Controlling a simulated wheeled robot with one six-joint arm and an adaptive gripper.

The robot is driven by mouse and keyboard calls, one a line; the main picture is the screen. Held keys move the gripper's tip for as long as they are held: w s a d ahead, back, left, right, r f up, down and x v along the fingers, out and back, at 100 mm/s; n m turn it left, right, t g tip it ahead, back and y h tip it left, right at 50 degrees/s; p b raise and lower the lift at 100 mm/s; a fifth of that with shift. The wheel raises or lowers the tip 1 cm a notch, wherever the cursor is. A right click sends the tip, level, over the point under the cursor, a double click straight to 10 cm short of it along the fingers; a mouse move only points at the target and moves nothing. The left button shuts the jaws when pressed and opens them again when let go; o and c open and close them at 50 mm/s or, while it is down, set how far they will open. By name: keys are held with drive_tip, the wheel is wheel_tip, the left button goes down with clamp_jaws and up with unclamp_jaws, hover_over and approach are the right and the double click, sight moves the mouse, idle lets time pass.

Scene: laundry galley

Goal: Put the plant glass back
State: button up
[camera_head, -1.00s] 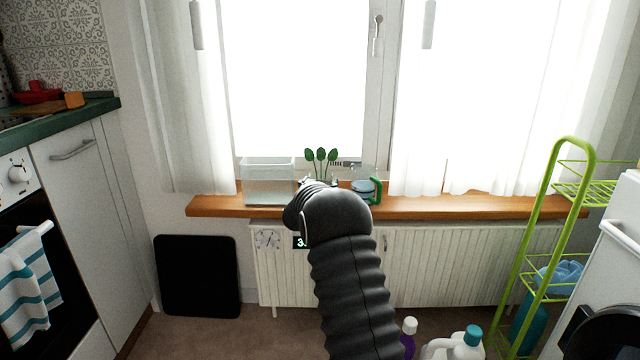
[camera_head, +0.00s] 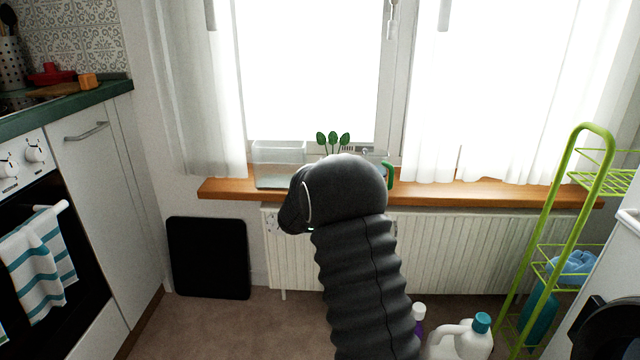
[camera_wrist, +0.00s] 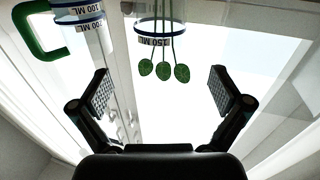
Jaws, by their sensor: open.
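The plant glass, a clear glass with a 150 ML mark, shows at the top middle of the wrist view (camera_wrist: 158,28). Its stems end in three round green leaves, which appear upside down there. In the head view the leaves (camera_head: 333,141) show above my dark arm at the window sill, and the arm hides the glass. My gripper (camera_wrist: 163,92) is open and empty, its two padded fingers wide apart. In the wrist picture the leaves lie between the fingers' lines, apart from both pads. The head view hides the fingers.
A clear measuring jug with a green handle (camera_wrist: 40,32) is beside the plant glass; its handle (camera_head: 390,174) shows in the head view. A clear box (camera_head: 280,178) stands left on the wooden sill (camera_head: 480,194). Bottles (camera_head: 475,342) and a green rack (camera_head: 552,215) are lower right.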

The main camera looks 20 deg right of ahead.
drive_tip(key=s+a+r+n+y, duration=0.3)
drive_tip(key=s+a+r+y, duration=0.2)
drive_tip(key=s+a, duration=0.3)
drive_tip(key=s+a+r+n+y, duration=0.2)
drive_tip(key=s+a+r+y, duration=0.35)
drive_tip(key=s, duration=0.45)
drive_tip(key=s+f+g, duration=0.2)
drive_tip(key=s+g, duration=0.1)
drive_tip(key=s, duration=0.8)
drive_tip(key=s+a+f+n+g, duration=0.1)
drive_tip(key=s+f+g, duration=0.1)
drive_tip(key=s, duration=0.9)
drive_tip(key=s+a+f+n+g, duration=0.1)
drive_tip(key=s+f+g, duration=0.2)
drive_tip(key=s, duration=0.8)
drive_tip(key=shift+s+f+g, duration=0.3)
drive_tip(key=shift+s+f, duration=0.1)
drive_tip(key=shift+f, duration=0.15)
drive_tip(key=shift+a+r+y, duration=0.1)
drive_tip(key=shift+y, duration=0.15)
wheel_tip(320, 180, up, 2)
drive_tip(key=shift+r+p, duration=0.15)
drive_tip(key=shift+p, duration=1.05)
